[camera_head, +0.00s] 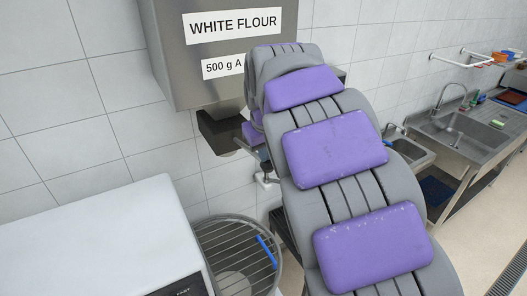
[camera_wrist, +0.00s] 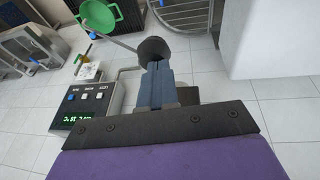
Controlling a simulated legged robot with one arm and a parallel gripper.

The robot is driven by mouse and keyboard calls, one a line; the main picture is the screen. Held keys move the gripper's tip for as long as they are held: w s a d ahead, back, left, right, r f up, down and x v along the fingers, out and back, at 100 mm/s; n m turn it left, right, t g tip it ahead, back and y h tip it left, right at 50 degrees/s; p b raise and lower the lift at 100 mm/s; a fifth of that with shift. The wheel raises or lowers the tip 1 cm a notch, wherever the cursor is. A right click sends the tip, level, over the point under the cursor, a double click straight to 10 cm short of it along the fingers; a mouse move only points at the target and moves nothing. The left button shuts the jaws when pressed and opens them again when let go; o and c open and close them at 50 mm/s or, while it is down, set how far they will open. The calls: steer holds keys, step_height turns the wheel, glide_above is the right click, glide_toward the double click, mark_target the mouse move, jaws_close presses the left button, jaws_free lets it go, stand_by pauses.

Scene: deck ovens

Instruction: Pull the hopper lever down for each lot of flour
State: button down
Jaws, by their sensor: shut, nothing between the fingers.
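The steel flour hopper (camera_head: 225,85) hangs on the tiled wall in the head view, labelled WHITE FLOUR and "500 g A", the rest cut off by my arm. Its dark outlet (camera_head: 218,132) is underneath. A thin lever rod (camera_head: 246,149) slants down to the right from there, partly hidden by my arm. In the wrist view, the lever's round black knob (camera_wrist: 152,49) is at the tips of my gripper (camera_wrist: 156,68), its rod running off to the upper left. My fingers are shut with nothing between them. I cannot tell whether they touch the knob.
A wire-guarded bowl (camera_head: 212,231) is below the hopper, beside a white machine (camera_head: 90,240). The wrist view shows a scale (camera_wrist: 85,105) with a lit display, a green bowl (camera_wrist: 97,14) and tiled floor. A steel sink (camera_head: 455,135) stands along the wall at right.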

steer(key=shift+s+d+f+b, duration=0.1)
steer(key=shift+s+f+b, duration=0.05)
steer(key=shift+f+b, duration=0.4)
step_height(320, 180, down, 17)
steer(key=t+y+b, duration=0.3)
steer(key=t+b, duration=0.3)
steer(key=b, duration=1.1)
steer(key=shift+s+d+m+y, duration=0.15)
steer(key=shift+s+m+y, duration=0.15)
steer(key=shift+s+y, duration=0.1)
steer(key=shift+f, duration=0.2)
steer(key=p+v, duration=0.1)
steer(key=v, duration=1.3)
steer(key=shift+a+r, duration=0.3)
steer(key=shift+r, duration=0.1)
